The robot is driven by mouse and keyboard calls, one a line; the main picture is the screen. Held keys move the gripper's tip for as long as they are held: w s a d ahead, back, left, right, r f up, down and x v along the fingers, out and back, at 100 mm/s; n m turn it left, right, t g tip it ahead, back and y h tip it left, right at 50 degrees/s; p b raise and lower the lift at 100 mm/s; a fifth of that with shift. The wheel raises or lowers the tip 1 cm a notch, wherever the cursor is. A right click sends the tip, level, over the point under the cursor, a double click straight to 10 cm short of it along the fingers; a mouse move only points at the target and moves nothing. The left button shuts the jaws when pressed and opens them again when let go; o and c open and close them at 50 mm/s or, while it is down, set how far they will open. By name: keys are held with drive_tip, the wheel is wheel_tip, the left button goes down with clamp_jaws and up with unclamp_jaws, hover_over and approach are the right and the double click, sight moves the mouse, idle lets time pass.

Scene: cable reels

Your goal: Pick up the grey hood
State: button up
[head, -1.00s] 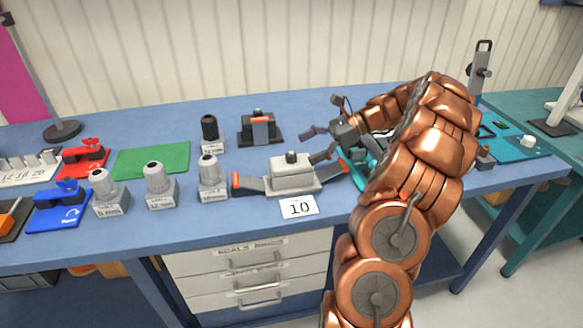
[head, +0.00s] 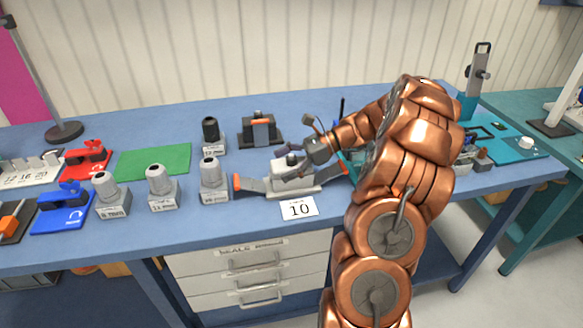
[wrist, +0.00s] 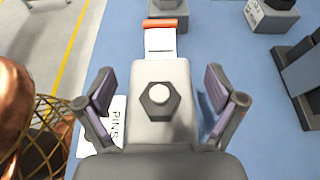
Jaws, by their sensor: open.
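The grey hood (head: 283,185) is a pale grey box-like cover with rounded edges, at the front middle of the blue bench. In the wrist view the hood (wrist: 160,72) fills the middle, with a dark hex knob with a pale centre (wrist: 159,95) on top. My gripper (head: 290,168) is above the hood, reaching in from the right. In the wrist view my gripper (wrist: 159,78) is open, with one finger on each side of the hood. I cannot tell whether the fingers touch it. My gripper hides part of the hood in the head view.
Flat grey arms with orange ends (head: 237,182) extend beside the hood. Several grey-capped blocks (head: 160,186) stand left, a dark fixture (head: 260,130) behind. A green mat (head: 153,161) lies clear.

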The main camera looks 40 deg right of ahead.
drive_tip(key=shift+c, duration=0.2)
drive_tip(key=c, duration=1.4)
